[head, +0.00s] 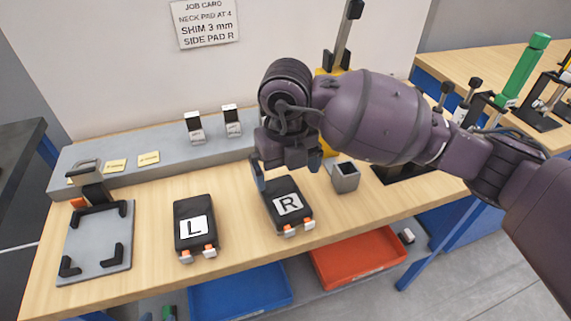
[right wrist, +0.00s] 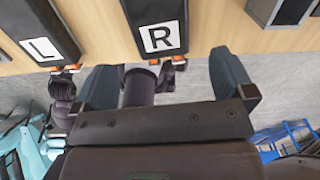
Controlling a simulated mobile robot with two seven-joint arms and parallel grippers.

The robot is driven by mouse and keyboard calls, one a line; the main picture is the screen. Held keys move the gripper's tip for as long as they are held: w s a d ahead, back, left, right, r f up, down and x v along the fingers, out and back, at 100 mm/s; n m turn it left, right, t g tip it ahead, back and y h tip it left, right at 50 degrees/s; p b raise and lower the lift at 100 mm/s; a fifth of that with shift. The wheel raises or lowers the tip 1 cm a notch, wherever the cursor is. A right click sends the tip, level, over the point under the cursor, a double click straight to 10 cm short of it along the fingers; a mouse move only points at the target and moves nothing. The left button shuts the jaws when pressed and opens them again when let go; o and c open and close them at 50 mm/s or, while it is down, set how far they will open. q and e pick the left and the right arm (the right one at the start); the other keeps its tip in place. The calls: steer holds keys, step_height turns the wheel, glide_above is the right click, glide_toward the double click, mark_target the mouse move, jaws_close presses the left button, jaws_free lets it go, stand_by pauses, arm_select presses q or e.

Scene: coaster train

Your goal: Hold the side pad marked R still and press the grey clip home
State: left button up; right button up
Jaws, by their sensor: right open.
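The black side pad marked R (head: 272,192) lies on the wooden bench with its white label up. It also shows in the right wrist view (right wrist: 138,14). At its near end are orange tabs with pale grey clips (head: 290,233); I cannot tell how far each clip is seated. My right gripper (head: 287,172) is open and empty over the pad's far end, one finger by its far left corner. In the right wrist view the open fingers (right wrist: 170,80) show below the pad, with nothing between the tips. My left gripper is not seen.
A black pad marked L (head: 193,206) lies to the left. A grey fixture plate (head: 97,245) with black corners is at far left. A small grey open box (head: 345,178) stands right of the R pad. Blue (head: 240,292) and red (head: 355,260) bins sit below the bench's front edge.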

mark_target(286, 200)
step_height(286, 200, down, 10)
steer(key=shift+r+b, duration=0.1)
steer(key=shift+b, duration=0.65)
steer(key=c, duration=0.9)
